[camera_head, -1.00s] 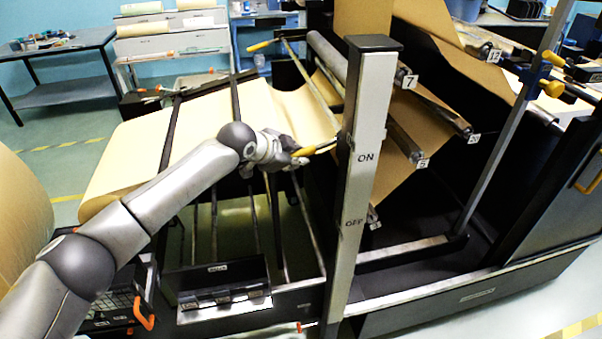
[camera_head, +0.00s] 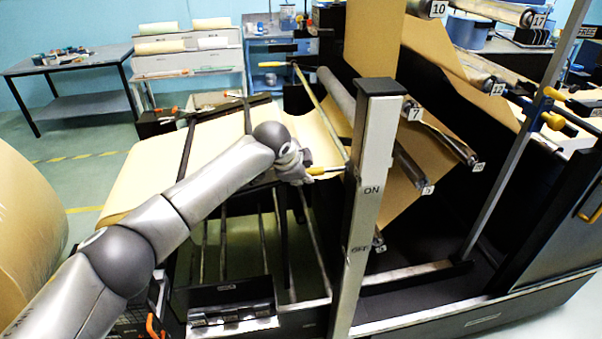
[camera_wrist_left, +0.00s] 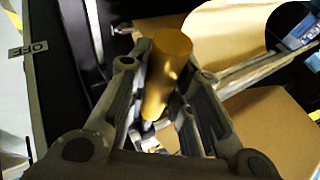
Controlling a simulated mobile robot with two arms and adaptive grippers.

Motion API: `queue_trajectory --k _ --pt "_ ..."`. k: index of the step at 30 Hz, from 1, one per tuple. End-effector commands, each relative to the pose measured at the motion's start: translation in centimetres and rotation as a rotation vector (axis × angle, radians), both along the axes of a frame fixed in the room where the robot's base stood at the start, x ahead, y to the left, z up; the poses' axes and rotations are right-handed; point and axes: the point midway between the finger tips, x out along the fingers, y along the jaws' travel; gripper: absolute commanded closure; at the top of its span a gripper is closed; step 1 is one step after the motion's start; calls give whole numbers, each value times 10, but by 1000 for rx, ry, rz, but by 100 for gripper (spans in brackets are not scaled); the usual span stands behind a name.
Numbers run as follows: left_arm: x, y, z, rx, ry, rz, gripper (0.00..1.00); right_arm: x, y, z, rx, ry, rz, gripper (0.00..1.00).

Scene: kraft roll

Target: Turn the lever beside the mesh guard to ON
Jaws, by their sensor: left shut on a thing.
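The lever has a yellow handle (camera_head: 326,170) and sits at the left side of a grey post (camera_head: 366,225), roughly level and near the height just above the ON label (camera_head: 371,189). The OFF label (camera_head: 359,249) is lower on the post. My left gripper (camera_head: 306,171) is shut on the handle's outer end. The fingers hide part of the handle. I cannot make out the mesh guard. My right gripper is not in view.
Another yellow-handled bar (camera_head: 277,66) stands behind my left arm. Kraft paper (camera_head: 150,165) spreads over the frame to the left. Numbered rollers (camera_head: 412,165) sit right of the post. A black box (camera_head: 230,298) is below my left wrist. A large roll (camera_head: 25,215) stands at far left.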

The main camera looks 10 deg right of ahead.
Motion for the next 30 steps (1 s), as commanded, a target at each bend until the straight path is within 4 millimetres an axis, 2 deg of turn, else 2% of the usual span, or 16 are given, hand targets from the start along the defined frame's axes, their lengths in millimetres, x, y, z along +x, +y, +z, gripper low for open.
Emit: queue_trajectory --k 3,4,9,20,26,30 --pt "2 0 3 3 -9 -2 100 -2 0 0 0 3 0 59" --pt "2 0 4 3 -10 -2 77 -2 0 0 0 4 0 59" --pt "1 0 3 2 -7 -1 57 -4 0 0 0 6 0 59" --pt "0 1 3 1 -3 -1 57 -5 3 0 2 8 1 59" --pt "-8 6 16 -1 -4 -2 57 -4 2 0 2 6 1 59" --pt "-19 13 31 -1 -5 -2 57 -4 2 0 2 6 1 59"
